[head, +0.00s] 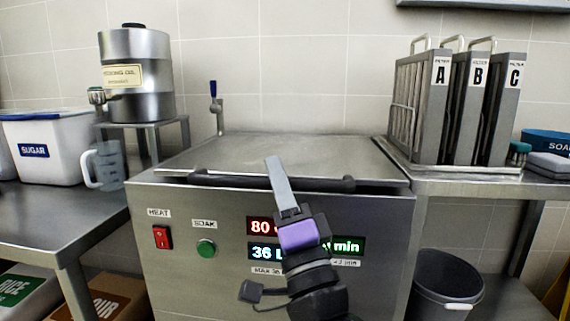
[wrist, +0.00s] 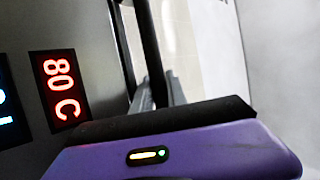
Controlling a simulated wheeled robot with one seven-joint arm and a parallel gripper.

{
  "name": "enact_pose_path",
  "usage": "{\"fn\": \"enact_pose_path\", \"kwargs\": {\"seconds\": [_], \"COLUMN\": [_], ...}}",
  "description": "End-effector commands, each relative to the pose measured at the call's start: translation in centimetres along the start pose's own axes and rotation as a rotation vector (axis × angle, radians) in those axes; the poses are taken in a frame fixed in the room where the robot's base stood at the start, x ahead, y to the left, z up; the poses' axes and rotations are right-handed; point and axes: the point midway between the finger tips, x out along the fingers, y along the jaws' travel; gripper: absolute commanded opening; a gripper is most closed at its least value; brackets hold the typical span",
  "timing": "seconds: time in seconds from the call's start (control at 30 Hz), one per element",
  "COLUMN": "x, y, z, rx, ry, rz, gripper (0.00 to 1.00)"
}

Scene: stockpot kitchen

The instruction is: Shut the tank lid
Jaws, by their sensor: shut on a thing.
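The tank (head: 180,275) is a steel cabinet with a front panel. Its flat steel lid (head: 290,150) lies about level over the top. A dark line runs under the lid's front edge, and I cannot tell whether the lid is fully seated. A dark bar handle (head: 225,179) runs along the front edge; it also shows in the wrist view (wrist: 148,45). My gripper (head: 275,175) is at the middle of the handle, shut on it. In the wrist view the bar passes down between the grey fingers (wrist: 158,92). The finger and wrist hide part of the handle and displays.
A steel oil urn (head: 140,80) on a stand and a measuring jug (head: 105,165) are at the left. Filter frames A, B and C (head: 430,110) stand on the right counter. A heat switch (head: 162,238) and a soak button (head: 206,248) are on the panel.

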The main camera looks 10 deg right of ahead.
Motion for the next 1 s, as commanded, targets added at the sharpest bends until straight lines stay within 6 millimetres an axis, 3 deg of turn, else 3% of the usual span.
{"fn": "enact_pose_path", "kwargs": {"seconds": [0.03,0.37,0.4,0.5,1.0], "x": [-0.01,0.00,0.00,0.01,-0.05], "y": [-1.13,-1.15,-1.16,-1.11,-0.57], "z": [0.51,0.52,0.52,0.46,0.14], "rx": [0.008,0.008,0.008,0.008,0.003], "ry": [-0.002,-0.001,-0.001,0.000,0.002], "rz": [-0.023,-0.024,-0.024,-0.023,-0.013], "gripper": [0.00,0.00,0.20,0.40,0.40]}}
